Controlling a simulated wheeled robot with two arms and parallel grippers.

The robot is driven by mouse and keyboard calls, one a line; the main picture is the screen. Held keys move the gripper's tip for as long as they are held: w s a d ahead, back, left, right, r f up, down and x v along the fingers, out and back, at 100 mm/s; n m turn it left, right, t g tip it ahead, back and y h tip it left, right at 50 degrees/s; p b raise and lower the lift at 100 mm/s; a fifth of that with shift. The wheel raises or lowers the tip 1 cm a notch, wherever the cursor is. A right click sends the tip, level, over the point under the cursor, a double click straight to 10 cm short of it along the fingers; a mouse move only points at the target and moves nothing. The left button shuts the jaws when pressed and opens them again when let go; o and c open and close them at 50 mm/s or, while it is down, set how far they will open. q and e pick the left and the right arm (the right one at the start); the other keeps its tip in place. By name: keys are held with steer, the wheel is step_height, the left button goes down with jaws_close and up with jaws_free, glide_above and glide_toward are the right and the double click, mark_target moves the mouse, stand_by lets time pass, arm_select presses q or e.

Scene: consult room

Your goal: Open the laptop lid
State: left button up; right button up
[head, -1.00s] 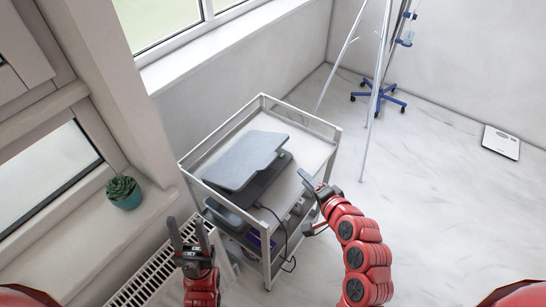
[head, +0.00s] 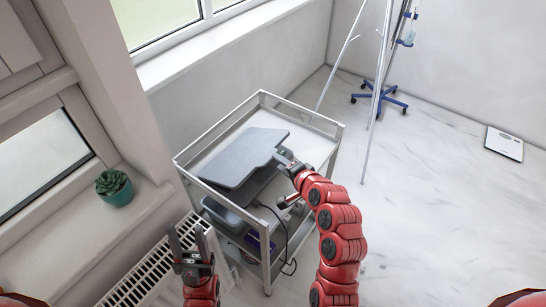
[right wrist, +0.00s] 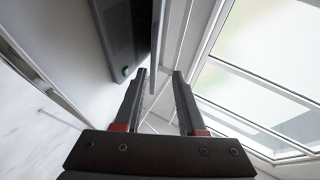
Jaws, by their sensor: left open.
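The laptop sits on the top shelf of a white trolley. Its grey lid (head: 240,157) is partly raised, tilted over the dark base (head: 262,184). The right wrist view shows the dark base (right wrist: 125,35) at top and the thin lid edge (right wrist: 157,45) beside it. My right gripper (head: 284,158) is at the lid's right edge. In the right wrist view its fingers (right wrist: 157,85) are apart, with the lid edge in line with the gap; I cannot tell whether they touch. My left gripper (head: 186,232) is open and empty, left of the trolley.
The trolley (head: 316,122) has a raised rail around its top. A grey bin (head: 228,217) and a dangling black cable (head: 287,240) are at its front. A radiator (head: 150,272) and a potted plant (head: 115,188) on the sill are at left.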

steer(key=shift+p+x, duration=0.45)
steer(key=shift+x, duration=2.35)
jaws_close()
